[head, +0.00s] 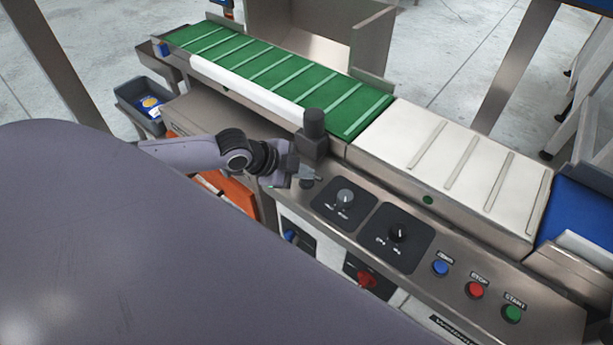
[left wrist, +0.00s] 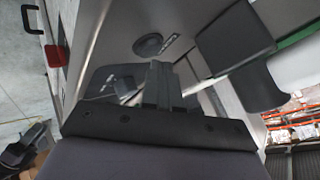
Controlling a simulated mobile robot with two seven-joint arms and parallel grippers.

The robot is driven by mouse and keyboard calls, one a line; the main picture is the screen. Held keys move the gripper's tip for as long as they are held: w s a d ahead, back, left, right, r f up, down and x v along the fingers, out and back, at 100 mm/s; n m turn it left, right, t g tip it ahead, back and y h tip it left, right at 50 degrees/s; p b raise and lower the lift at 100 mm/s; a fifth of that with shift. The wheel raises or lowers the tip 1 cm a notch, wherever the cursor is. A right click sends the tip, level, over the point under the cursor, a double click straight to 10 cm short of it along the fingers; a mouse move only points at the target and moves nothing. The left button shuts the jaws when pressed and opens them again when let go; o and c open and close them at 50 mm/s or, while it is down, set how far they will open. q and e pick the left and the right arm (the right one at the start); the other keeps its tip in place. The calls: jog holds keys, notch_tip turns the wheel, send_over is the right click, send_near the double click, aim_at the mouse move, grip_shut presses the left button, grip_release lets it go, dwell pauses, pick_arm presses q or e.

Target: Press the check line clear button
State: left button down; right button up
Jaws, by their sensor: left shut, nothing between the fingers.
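My left gripper (head: 316,175) is shut and empty, low over the left end of the steel control panel (head: 455,262). A dark round button (head: 307,184) sits on the panel right by the fingertips. In the left wrist view the closed fingers (left wrist: 160,82) point towards this dark button (left wrist: 148,45), which has a small label beside it that I cannot read. I cannot tell whether the fingers touch it. A blue button (head: 440,268), a red stop button (head: 475,290) and a green start button (head: 512,313) are further right. My right gripper is not in view.
A black post (head: 314,130) stands just behind the gripper. Two knobs (head: 345,196) (head: 398,234) on black plates are to its right. A red rotary switch (head: 366,280) is on the front face. Behind run a green belt (head: 270,75) and a white belt (head: 450,160).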

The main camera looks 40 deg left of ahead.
aim_at(303, 182)
pick_arm(q)
jog(key=shift+r, duration=0.35)
notch_tip(303, 182, up, 5)
jog(key=p, duration=0.5)
dwell(0.6)
jog(key=shift+n+h, duration=0.6)
jog(key=shift+n, duration=0.1)
jog(key=s+d+f, duration=0.1)
jog(key=d, duration=0.1)
jog(key=s+d+f, duration=0.1)
jog(key=d, duration=0.1)
jog(key=s+d+f, duration=0.1)
jog(key=d, duration=0.1)
jog(key=shift+d, duration=0.25)
jog(key=s+d+f+n+t, duration=0.2)
jog(key=s+d+n, duration=0.2)
jog(key=s+d, duration=0.15)
jog(key=s+a+f+n+y, duration=0.2)
jog(key=s+f+n+y, duration=0.1)
jog(key=s+n, duration=0.4)
jog(key=shift+s+f, duration=0.35)
jog(key=shift+s, duration=0.55)
